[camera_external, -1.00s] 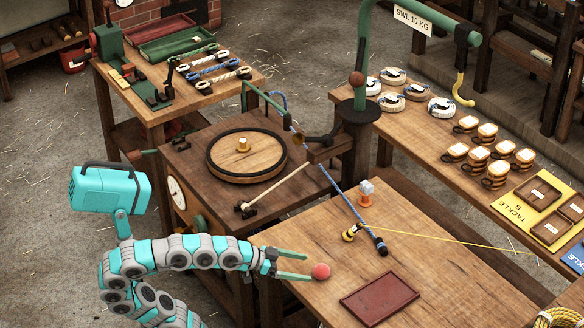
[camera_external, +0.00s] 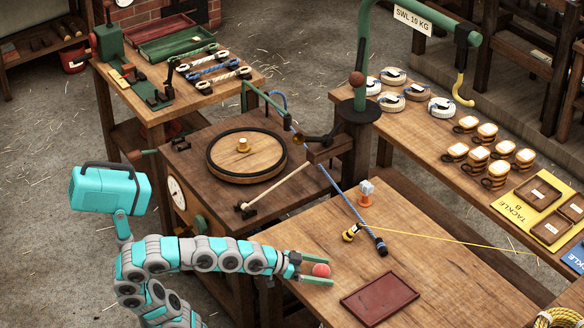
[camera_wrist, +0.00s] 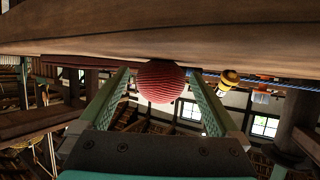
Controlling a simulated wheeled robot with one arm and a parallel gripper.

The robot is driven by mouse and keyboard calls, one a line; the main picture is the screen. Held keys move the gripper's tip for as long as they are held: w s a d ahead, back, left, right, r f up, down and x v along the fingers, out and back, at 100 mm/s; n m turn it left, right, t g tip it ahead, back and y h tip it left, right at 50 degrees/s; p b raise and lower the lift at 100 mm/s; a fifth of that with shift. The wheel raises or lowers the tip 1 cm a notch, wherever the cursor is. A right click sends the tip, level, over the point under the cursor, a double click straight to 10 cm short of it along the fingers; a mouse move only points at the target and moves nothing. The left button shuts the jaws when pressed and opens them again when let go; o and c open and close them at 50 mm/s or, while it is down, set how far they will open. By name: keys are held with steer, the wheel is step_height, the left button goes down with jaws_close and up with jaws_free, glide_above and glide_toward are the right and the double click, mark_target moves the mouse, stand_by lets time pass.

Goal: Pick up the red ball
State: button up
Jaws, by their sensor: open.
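The red ball (camera_external: 321,270) rests on the wooden table near its left edge. In the wrist view the ball (camera_wrist: 161,82), with a ribbed surface, sits between the fingertips. My gripper (camera_external: 317,270) is open, level with the tabletop, with one finger on each side of the ball. In the wrist view my gripper (camera_wrist: 159,88) shows a gap between the left finger and the ball, and the right finger is close to it. I cannot tell whether that finger touches.
A dark red tray (camera_external: 380,298) lies on the table right of the ball. A yellow-and-black striped piece (camera_external: 351,233), a blue rope (camera_external: 346,203) and a grey-topped orange piece (camera_external: 365,192) are farther back. The wooden table (camera_external: 450,275) is clear at the right.

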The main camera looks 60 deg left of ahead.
steer(key=c, duration=1.4)
steer(key=shift+r, duration=0.1)
